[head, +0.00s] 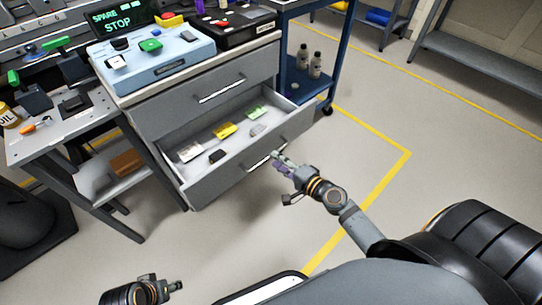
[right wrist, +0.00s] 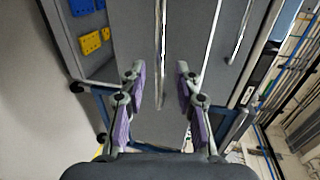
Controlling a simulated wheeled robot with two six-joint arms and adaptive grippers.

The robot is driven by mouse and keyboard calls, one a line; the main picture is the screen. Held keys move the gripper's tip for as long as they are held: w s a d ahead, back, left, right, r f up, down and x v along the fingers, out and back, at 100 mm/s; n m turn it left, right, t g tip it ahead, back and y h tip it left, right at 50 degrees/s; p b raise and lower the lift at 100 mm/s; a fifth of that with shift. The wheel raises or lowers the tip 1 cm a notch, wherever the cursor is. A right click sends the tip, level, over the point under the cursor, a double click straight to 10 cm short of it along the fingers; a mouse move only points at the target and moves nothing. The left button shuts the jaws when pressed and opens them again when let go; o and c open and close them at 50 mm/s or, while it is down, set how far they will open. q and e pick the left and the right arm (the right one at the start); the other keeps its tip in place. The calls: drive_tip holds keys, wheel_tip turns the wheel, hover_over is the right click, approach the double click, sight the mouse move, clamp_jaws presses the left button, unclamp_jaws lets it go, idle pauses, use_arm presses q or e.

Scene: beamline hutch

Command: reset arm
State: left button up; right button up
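My right gripper (head: 279,157) is at the front of the open lower drawer (head: 228,172), close to its handle (head: 262,161). In the right wrist view my right gripper (right wrist: 160,78) has its two purple-padded fingers spread apart. A bar handle (right wrist: 160,45) lies ahead in the gap between them, and nothing is held. Whether the fingers touch the handle cannot be told. My left gripper (head: 174,287) is low at the left of the head view, away from the furniture. It is small, and its finger opening is unclear.
The drawer holds a yellow item (head: 224,130), a green item (head: 256,112) and a black item (head: 216,156). The upper drawer (head: 190,101) is shut. A side table (head: 62,135) stands at left, and a blue cart (head: 292,82) behind. Floor at right is clear.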

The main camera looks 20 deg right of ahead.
drive_tip(key=v, duration=0.2)
drive_tip(key=shift+s+d+r, duration=0.1)
drive_tip(key=shift+s, duration=0.25)
